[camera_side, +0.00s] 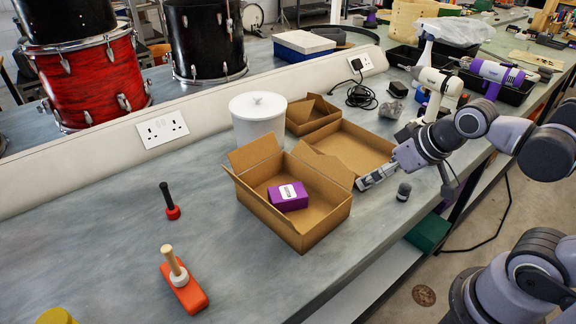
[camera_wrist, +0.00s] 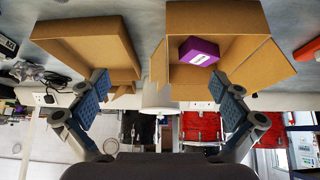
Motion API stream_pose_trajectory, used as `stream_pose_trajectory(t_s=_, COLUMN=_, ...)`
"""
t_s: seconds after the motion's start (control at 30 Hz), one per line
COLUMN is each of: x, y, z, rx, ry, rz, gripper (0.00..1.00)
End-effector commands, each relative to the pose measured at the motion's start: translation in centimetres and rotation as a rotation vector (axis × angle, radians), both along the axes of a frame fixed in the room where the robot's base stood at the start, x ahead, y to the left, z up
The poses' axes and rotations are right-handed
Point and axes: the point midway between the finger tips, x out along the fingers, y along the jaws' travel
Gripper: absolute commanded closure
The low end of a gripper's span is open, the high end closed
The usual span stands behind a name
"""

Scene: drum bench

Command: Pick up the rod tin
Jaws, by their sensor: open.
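No readable label tells me which thing is the rod tin. A purple block-shaped tin or box (camera_side: 288,203) with a white label lies inside an open cardboard box (camera_side: 270,220); it also shows in the wrist view (camera_wrist: 192,52). A white lidded canister (camera_side: 258,122) stands behind that box and shows at the centre of the wrist view (camera_wrist: 157,97). My gripper (camera_side: 366,183) is open and empty, right of the purple thing's box and apart from it. In the wrist view its blue-padded fingers are spread wide (camera_wrist: 162,88).
Two more open cardboard boxes (camera_side: 352,146) (camera_side: 322,107) stand behind. A small grey cylinder (camera_side: 403,192) stands close to my gripper, near the bench edge. A black cable (camera_side: 361,96) lies at the back. Red-based tools with upright rods (camera_side: 185,290) (camera_side: 172,212) stand on the left; bench around them is clear.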

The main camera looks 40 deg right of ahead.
Motion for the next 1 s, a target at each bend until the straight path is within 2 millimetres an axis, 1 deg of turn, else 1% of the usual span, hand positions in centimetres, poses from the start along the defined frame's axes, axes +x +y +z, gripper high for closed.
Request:
stream_pose_trajectory(t_s=0.1, x=-0.2, y=0.4, z=-0.3, rx=0.007, ry=-0.009, rz=0.002, gripper=0.0)
stream_pose_trajectory(t_s=0.17, x=-0.2, y=0.4, z=-0.3, rx=0.008, ry=-0.01, rz=0.001, gripper=0.17)
stream_pose_trajectory(t_s=0.2, x=-0.2, y=0.3, z=-0.3, rx=0.008, ry=-0.01, rz=0.001, gripper=0.23)
stream_pose_trajectory(t_s=0.53, x=-0.2, y=0.2, z=-0.3, rx=0.006, ry=-0.008, rz=0.0, gripper=0.23)
stream_pose_trajectory(t_s=0.63, x=0.2, y=-0.5, z=-0.1, rx=0.008, ry=0.0, rz=-0.03, gripper=0.23)
stream_pose_trajectory(t_s=0.67, x=0.4, y=-0.9, z=0.0, rx=0.009, ry=0.004, rz=-0.048, gripper=0.23)
stream_pose_trajectory(t_s=0.77, x=1.5, y=-3.3, z=0.4, rx=0.017, ry=0.025, rz=-0.142, gripper=0.23)
stream_pose_trajectory(t_s=0.87, x=2.8, y=-7.0, z=0.7, rx=0.027, ry=0.054, rz=-0.276, gripper=0.23)
stream_pose_trajectory(t_s=0.9, x=3.3, y=-8.6, z=0.7, rx=0.034, ry=0.066, rz=-0.332, gripper=0.23)
stream_pose_trajectory(t_s=0.97, x=3.8, y=-11.1, z=0.6, rx=0.042, ry=0.083, rz=-0.417, gripper=0.23)
stream_pose_trajectory(t_s=1.0, x=4.1, y=-12.8, z=0.6, rx=0.048, ry=0.095, rz=-0.473, gripper=0.23)
